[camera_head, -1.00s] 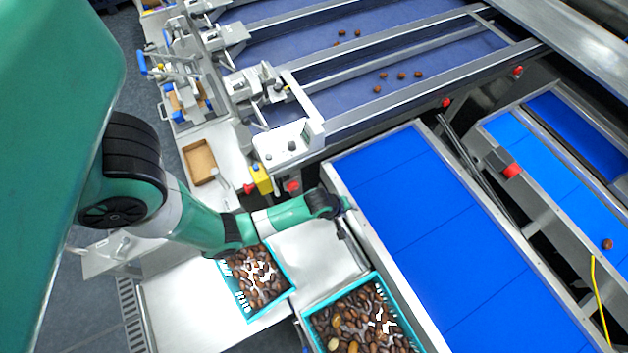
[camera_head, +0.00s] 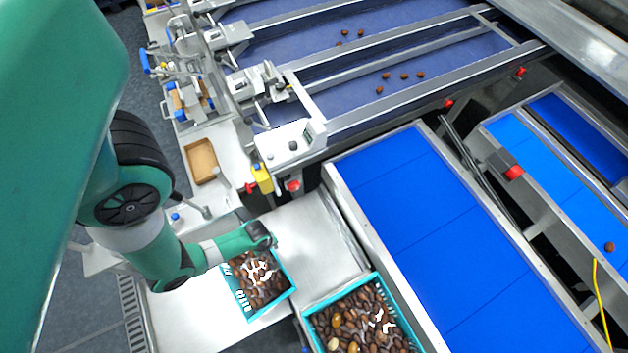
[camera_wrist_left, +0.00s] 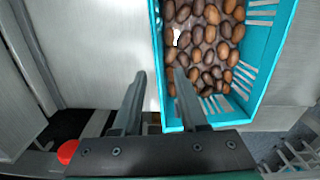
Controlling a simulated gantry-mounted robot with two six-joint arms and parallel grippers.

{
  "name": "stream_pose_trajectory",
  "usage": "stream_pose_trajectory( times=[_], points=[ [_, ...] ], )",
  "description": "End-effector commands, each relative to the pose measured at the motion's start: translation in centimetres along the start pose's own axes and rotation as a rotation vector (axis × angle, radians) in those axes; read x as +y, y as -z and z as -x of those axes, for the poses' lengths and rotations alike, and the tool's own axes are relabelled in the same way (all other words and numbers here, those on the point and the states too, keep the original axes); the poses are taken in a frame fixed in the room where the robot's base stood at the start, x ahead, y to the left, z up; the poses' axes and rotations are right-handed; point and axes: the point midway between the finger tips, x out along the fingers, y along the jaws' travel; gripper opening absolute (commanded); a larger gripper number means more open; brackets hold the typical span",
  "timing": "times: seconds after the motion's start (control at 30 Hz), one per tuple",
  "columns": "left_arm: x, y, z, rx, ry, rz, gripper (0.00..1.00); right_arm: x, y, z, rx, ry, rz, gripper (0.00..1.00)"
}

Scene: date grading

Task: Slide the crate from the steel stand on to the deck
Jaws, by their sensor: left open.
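A turquoise crate (camera_head: 289,291) filled with brown dates sits on a pale metal surface (camera_head: 190,318) in the head view. A bare steel surface (camera_head: 318,238) lies just to its right. Which of these is the stand and which the deck I cannot tell for certain. My left gripper (camera_head: 274,241) is by the crate's upper end, open and empty. In the left wrist view, the gripper's fingers (camera_wrist_left: 160,74) appear on either side of the crate's left wall (camera_wrist_left: 157,50); whether they touch it is unclear. My right gripper is not in view.
A second turquoise crate of dates (camera_head: 384,285) stands at the bottom centre, beside the blue belt (camera_head: 420,220). An empty brown tray (camera_head: 200,161) lies at upper left. A yellow block (camera_head: 262,178) and red buttons border the steel surface's far end.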

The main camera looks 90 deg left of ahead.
Motion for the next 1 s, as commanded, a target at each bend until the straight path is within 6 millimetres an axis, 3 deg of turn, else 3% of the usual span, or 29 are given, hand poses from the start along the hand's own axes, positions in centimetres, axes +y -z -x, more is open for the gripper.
stream_pose_trajectory(
  times=[0.17,0.3,0.6,0.97,1.0],
  points=[
    [0.1,0.0,-1.1,0.0,-0.001,-0.001,0.43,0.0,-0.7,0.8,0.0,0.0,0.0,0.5],
    [0.1,0.0,-3.5,0.0,0.0,-0.001,0.43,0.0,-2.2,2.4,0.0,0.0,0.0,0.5],
    [0.1,0.0,-7.1,0.0,-0.001,-0.001,0.43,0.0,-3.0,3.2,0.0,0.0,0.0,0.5],
    [0.1,0.0,-7.5,0.0,-0.001,-0.001,0.43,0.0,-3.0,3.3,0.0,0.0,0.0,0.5],
    [0.1,0.0,-7.5,0.0,-0.001,-0.001,0.37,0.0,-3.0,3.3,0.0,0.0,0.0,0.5]
  ],
)
